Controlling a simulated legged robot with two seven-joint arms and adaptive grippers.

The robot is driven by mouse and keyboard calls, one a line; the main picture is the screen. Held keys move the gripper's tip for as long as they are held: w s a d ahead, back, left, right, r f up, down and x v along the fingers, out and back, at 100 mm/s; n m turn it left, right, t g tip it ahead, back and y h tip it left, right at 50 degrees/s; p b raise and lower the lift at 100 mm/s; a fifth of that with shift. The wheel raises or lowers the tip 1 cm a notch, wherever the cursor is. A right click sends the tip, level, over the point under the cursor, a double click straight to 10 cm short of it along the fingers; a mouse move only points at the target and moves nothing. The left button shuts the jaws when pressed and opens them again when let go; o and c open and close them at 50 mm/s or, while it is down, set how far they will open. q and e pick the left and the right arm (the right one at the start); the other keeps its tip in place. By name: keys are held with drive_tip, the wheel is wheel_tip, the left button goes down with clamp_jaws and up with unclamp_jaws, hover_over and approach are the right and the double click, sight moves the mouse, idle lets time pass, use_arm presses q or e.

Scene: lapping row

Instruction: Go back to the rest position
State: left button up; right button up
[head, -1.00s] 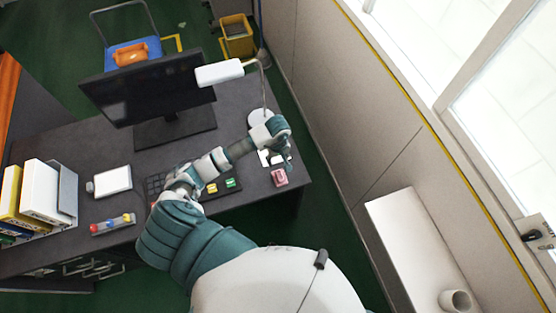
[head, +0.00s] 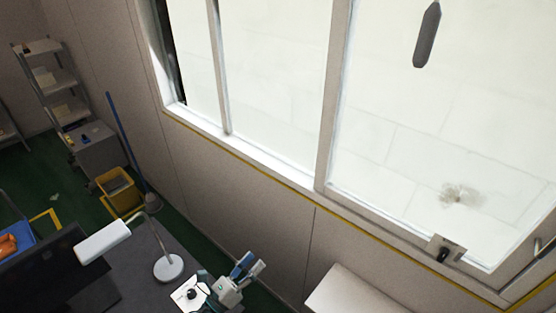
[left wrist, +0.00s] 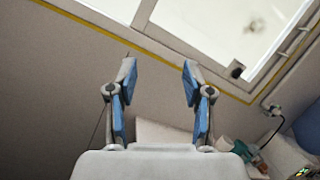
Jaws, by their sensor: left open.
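My left gripper (head: 250,266) is at the lower middle of the head view, raised near the right edge of the dark desk (head: 205,252). Its blue-padded fingers are apart. In the left wrist view the two fingers (left wrist: 158,78) stand open with nothing between them, against the beige wall and window. My right gripper is in neither view.
A desk lamp (head: 168,268) stands left of the gripper, beside a white sheet (head: 188,294) with a dark item on it. A monitor (head: 45,275) is farther left. A white ledge (head: 350,294) and the wall (head: 270,228) under the window lie right. A yellow bucket (head: 118,190) stands behind.

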use_arm(q)
drive_tip(key=a+f+n+t+y, duration=0.1)
drive_tip(key=a+f+n+y, duration=0.2)
drive_tip(key=a+n+y, duration=0.7)
drive_tip(key=a+f+n+t+y, duration=0.1)
drive_tip(key=a+f+n+y, duration=0.3)
drive_tip(key=n, duration=1)
drive_tip(key=s+a+f+n+g+y, duration=0.35)
drive_tip(key=s+f+n+g, duration=0.2)
drive_tip(key=f+n, duration=0.2)
drive_tip(key=s+d+f+n+g+h, duration=0.2)
drive_tip(key=s+f+n+g, duration=0.15)
drive_tip(key=s, duration=0.45)
drive_tip(key=s+d+f+n+g+h, duration=0.1)
drive_tip(key=s+d+f+n+g, duration=0.1)
drive_tip(key=s+f+g, duration=0.45)
drive_tip(key=s+f+b, duration=0.1)
drive_tip(key=s+f, duration=0.2)
drive_tip(key=f, duration=1.2)
drive_tip(key=s+f+b, duration=0.1)
drive_tip(key=s+f, duration=0.2)
drive_tip(key=f, duration=1.1)
drive_tip(key=s+a+f+g+b, duration=0.1)
drive_tip(key=s+a+f, duration=0.2)
drive_tip(key=s+f, duration=1.2)
drive_tip(key=shift+s+a, duration=0.2)
drive_tip(key=shift+s, duration=0.2)
